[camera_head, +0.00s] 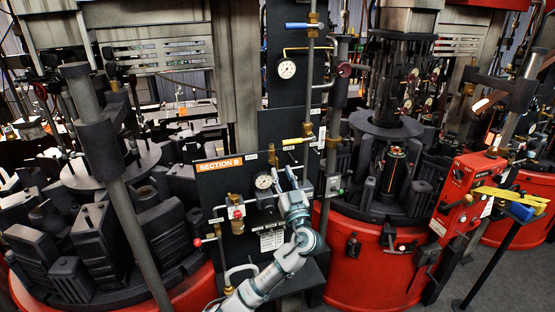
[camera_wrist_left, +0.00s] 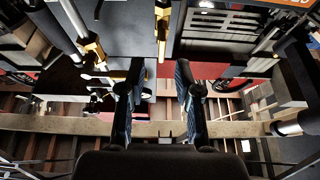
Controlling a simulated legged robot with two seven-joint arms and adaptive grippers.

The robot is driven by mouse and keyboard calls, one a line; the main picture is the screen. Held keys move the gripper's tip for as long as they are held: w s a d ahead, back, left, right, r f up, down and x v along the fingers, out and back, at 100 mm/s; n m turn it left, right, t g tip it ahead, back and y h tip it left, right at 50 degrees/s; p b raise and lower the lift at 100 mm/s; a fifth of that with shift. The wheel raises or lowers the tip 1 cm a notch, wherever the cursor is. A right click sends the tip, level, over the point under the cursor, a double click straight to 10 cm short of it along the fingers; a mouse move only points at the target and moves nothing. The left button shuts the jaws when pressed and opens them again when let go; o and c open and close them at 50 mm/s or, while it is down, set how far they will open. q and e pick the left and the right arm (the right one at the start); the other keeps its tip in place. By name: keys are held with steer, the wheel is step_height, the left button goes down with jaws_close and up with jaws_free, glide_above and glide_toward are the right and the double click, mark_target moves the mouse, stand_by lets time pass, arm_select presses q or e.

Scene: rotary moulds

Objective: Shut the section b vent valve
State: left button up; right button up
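The section B panel (camera_head: 222,180) carries an orange "SECTION B" sign (camera_head: 220,164), a pressure gauge (camera_head: 264,181) and pipework. A yellow-handled valve (camera_head: 297,141) sits on the pipe above the gauge. A red-handled valve (camera_head: 236,213) sits lower left. I cannot read which one is labelled as the vent. My left gripper (camera_head: 292,180) is right of the gauge and below the yellow handle. In the left wrist view its two fingers (camera_wrist_left: 159,72) are apart with nothing between them. Brass fittings (camera_wrist_left: 94,50) show beyond the left finger. My right gripper is not in view.
A blue-handled valve (camera_head: 298,26) and another gauge (camera_head: 287,68) are higher up. Mould machines with red bases (camera_head: 365,275) stand on both sides. A red control box (camera_head: 466,190) is at the right. A vertical pipe (camera_head: 330,170) runs close beside my left gripper.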

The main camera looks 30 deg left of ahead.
mark_target(277, 164)
arm_select(q)
steer(key=x, duration=0.6)
steer(key=shift+a+f+p, duration=0.1)
steer(key=shift+f+p, duration=0.15)
steer(key=shift+p, duration=0.1)
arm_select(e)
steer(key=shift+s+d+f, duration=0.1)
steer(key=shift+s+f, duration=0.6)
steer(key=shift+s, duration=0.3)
arm_select(q)
steer(key=shift+s, duration=0.1)
jaws_close()
